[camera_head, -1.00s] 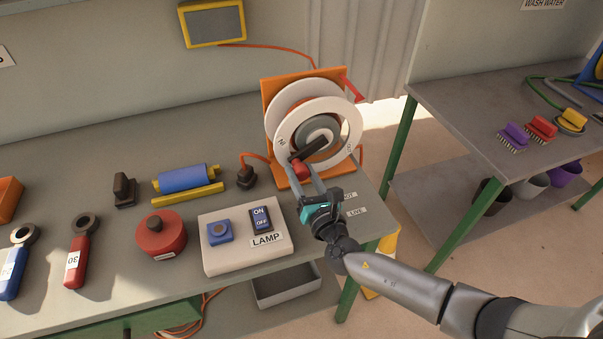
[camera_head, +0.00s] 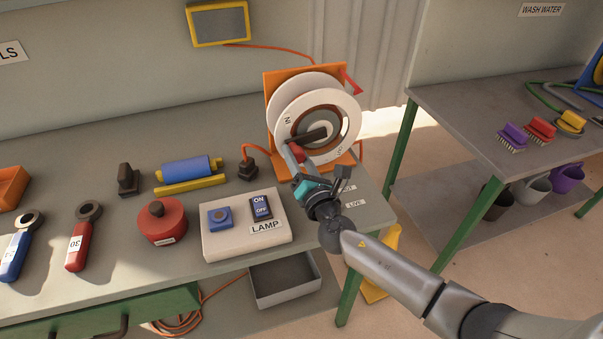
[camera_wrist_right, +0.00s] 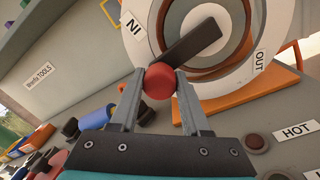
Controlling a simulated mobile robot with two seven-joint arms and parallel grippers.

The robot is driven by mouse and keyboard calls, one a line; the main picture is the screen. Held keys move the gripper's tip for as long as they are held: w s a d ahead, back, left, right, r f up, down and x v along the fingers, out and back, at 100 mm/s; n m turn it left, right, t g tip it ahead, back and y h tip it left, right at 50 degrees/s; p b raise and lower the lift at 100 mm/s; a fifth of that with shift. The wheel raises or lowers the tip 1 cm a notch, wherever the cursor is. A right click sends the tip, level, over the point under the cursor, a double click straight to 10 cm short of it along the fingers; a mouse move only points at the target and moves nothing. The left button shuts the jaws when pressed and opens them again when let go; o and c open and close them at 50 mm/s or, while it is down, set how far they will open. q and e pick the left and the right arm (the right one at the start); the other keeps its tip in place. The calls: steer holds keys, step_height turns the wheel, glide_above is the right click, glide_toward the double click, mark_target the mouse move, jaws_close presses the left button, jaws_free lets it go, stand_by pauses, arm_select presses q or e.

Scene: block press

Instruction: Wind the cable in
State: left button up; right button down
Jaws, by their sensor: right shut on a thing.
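The cable reel has white discs (camera_head: 285,97) on an orange stand (camera_head: 270,85), with "IN" and "OUT" labels on the front disc. A dark crank arm (camera_head: 314,138) crosses its hub and ends in a red knob (camera_head: 298,153). My right gripper (camera_head: 294,158) is shut on this knob. In the right wrist view, the red knob (camera_wrist_right: 159,81) sits between both fingertips, with the crank arm (camera_wrist_right: 192,50) running up and right. An orange cable (camera_head: 246,150) shows beside the reel, above a dark plug (camera_head: 248,169). My left gripper is out of view.
The lamp switch box (camera_head: 215,243), a red round canister (camera_head: 162,223) and a blue roller (camera_head: 185,170) stand left of my right arm. A yellow-framed screen (camera_head: 218,23) is on the wall. A second table (camera_head: 450,120) stands right across a gap.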

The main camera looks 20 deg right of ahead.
mark_target(298, 117)
steer(key=r+m, duration=0.2)
steer(key=m, duration=0.1)
steer(key=shift+a, duration=0.2)
steer(key=r+m, duration=0.1)
steer(key=m, duration=0.1)
steer(key=shift+d+r+m, duration=0.2)
steer(key=shift+r+m, duration=0.2)
steer(key=m, duration=0.1)
steer(key=r+m, duration=0.1)
steer(key=shift+d+r+m, duration=0.25)
steer(key=shift+d+m, duration=0.05)
steer(key=shift+d+r+m+p, duration=0.55)
steer(key=shift+r+m, duration=0.2)
steer(key=shift+m, duration=0.65)
steer(key=shift+c, duration=2)
jaws_free()
steer(key=shift+d+f, duration=0.1)
steer(key=s+b, duration=0.1)
steer(key=s, duration=1.4)
steer(key=shift+d+f, duration=0.25)
steer(key=shift+d, duration=0.1)
